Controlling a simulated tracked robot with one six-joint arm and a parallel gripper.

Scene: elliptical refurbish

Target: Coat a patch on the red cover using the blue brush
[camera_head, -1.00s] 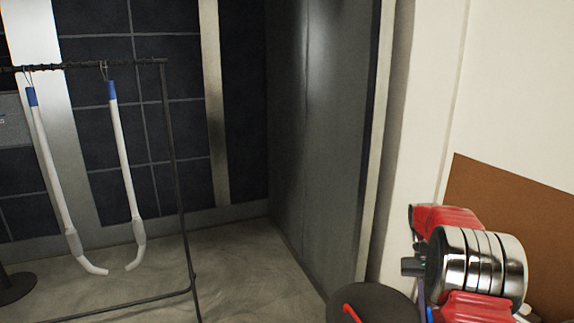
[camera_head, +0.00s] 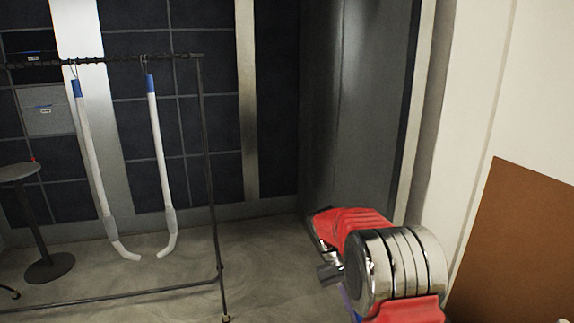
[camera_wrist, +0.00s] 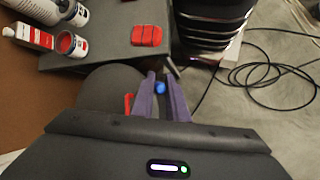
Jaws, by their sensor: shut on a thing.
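In the wrist view my gripper (camera_wrist: 162,96) has its two purple fingers close together around a small round blue end, which I take for the blue brush (camera_wrist: 160,87). The rest of the brush is hidden or too small to make out. A small red block-like object (camera_wrist: 146,35) lies on a dark surface ahead of the fingers, apart from them. I cannot tell whether it is the red cover; no other clear candidate shows. In the head view my red and chrome arm is at the lower right, and the fingertips are hidden behind it.
White bottles and cans (camera_wrist: 70,42) stand at the wrist view's upper left on the dark surface (camera_wrist: 100,48). A black ribbed cylinder (camera_wrist: 212,28) and loose black cable (camera_wrist: 265,75) are to the right. A rack (camera_head: 205,130) with two white tubes and a round stand (camera_head: 50,265) are left.

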